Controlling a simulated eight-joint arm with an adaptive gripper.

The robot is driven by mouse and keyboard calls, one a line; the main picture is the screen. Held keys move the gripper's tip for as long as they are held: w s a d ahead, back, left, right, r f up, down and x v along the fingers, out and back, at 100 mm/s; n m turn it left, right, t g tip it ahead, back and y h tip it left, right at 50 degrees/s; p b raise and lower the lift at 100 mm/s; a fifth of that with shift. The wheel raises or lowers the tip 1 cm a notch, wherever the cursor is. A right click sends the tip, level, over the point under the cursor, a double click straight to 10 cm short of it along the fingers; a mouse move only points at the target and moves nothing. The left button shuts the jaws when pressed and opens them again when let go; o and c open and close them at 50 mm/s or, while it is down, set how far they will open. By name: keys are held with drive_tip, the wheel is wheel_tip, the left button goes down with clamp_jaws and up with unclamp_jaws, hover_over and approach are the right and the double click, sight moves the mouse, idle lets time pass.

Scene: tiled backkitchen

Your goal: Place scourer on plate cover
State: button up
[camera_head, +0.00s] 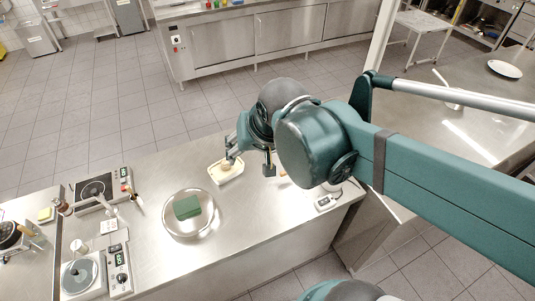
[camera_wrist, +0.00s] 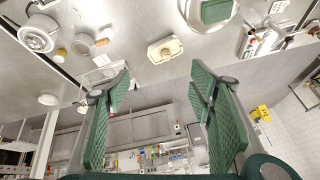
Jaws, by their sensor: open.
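The scourer, a dark green rectangular pad (camera_head: 187,207), lies flat within the rim of a round shiny metal plate cover (camera_head: 173,226) on the steel counter. In the wrist view the scourer (camera_wrist: 215,10) and plate cover (camera_wrist: 190,20) show at the top edge, partly cut off. My gripper (camera_head: 250,167) is up and to the right of the plate cover in the head view, apart from it. In the wrist view its two green-padded fingers (camera_wrist: 161,72) are spread wide with nothing between them.
A cream dish (camera_head: 226,176) with a small tan item stands by my gripper, right of the plate cover. Several utensils and a hot plate (camera_head: 95,190) are to the left. A small scale (camera_head: 327,202) is near the counter's right end. Bare counter lies in front of the dish.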

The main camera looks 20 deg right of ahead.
drive_tip(key=shift+s+d+r+n+t+h, duration=0.2)
drive_tip(key=shift+s+d+n+t, duration=0.15)
drive_tip(key=shift+s+d+n, duration=0.5)
drive_tip(key=shift+s+d+r+n+t+h, duration=0.15)
drive_tip(key=shift+s+d+n+t, duration=0.2)
drive_tip(key=shift+s+d+n, duration=0.5)
drive_tip(key=shift+s+f, duration=0.1)
wheel_tip(320, 180, down, 14)
drive_tip(key=b, duration=1.4)
